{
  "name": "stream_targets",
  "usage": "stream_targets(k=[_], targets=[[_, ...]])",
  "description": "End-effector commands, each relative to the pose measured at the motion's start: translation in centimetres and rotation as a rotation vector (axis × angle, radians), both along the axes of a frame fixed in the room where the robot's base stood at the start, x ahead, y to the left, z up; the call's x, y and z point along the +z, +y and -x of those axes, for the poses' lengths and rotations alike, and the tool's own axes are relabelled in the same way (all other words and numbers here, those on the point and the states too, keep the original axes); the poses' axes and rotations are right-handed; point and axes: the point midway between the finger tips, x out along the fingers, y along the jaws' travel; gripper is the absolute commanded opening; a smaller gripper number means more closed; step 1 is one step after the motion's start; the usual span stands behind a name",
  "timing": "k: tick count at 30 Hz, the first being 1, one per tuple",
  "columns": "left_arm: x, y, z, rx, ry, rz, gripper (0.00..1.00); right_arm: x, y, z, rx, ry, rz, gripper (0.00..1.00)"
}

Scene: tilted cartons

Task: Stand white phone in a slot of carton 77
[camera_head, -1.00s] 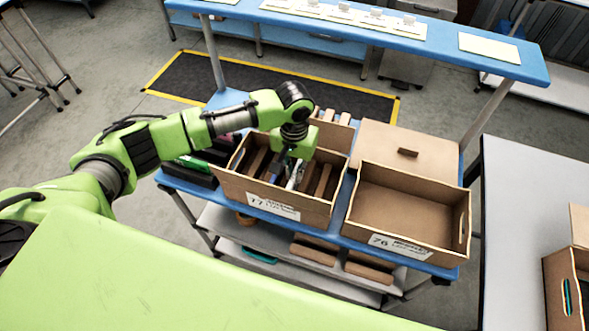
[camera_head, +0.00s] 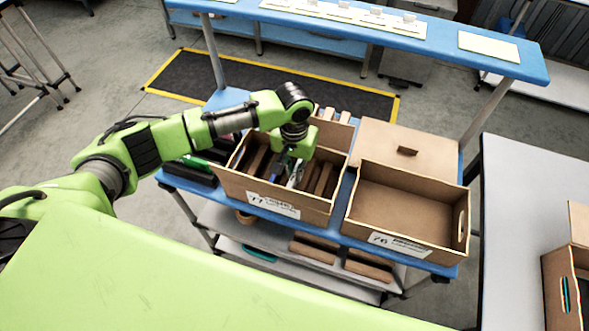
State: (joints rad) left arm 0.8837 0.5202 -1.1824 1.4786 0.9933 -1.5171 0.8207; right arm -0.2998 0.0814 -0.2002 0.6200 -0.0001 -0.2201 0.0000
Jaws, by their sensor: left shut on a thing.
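Carton 77 (camera_head: 240,187) is a tilted brown box with a white label on its front, standing on the blue-topped cart. Brown dividers split its inside into slots. My left gripper (camera_head: 291,170) points down into carton 77 from above and is shut on the white phone (camera_head: 295,178), which shows as a thin pale upright edge between dividers. The arm and the carton hide much of the phone, so I cannot tell whether its lower edge touches the carton floor. My right gripper is not in view.
Carton 76 (camera_head: 362,215), open and empty, stands just right of carton 77. A closed brown box (camera_head: 380,140) is behind it. Dark items (camera_head: 199,170) lie left of carton 77. Brown blocks (camera_head: 313,248) rest on the lower shelf. A grey table (camera_head: 530,190) is at the right.

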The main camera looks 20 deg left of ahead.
Motion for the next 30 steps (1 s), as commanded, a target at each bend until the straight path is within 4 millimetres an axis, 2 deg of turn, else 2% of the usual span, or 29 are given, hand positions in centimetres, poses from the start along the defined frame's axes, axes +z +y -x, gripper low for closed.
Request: stream_targets(k=[10,11,12,13,24,26,30], targets=[[0.0,0.0,0.0,0.000,-0.001,0.000,0.00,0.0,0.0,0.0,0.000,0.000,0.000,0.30],[0.0,0.0,0.0,0.000,-0.001,0.000,0.15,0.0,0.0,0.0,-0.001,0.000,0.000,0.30],[0.0,0.0,0.0,0.000,-0.001,0.000,0.26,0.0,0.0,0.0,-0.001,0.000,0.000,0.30],[0.0,0.0,0.0,0.000,-0.001,0.000,0.30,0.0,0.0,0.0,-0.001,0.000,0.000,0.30],[0.2,0.0,0.0,0.000,-0.001,0.000,0.30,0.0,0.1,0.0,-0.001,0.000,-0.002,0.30],[0.7,0.0,-0.1,0.000,-0.002,0.001,0.30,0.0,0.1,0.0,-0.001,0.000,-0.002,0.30],[2.9,0.0,-0.1,-0.001,-0.004,0.001,0.30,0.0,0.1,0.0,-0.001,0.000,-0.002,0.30]])
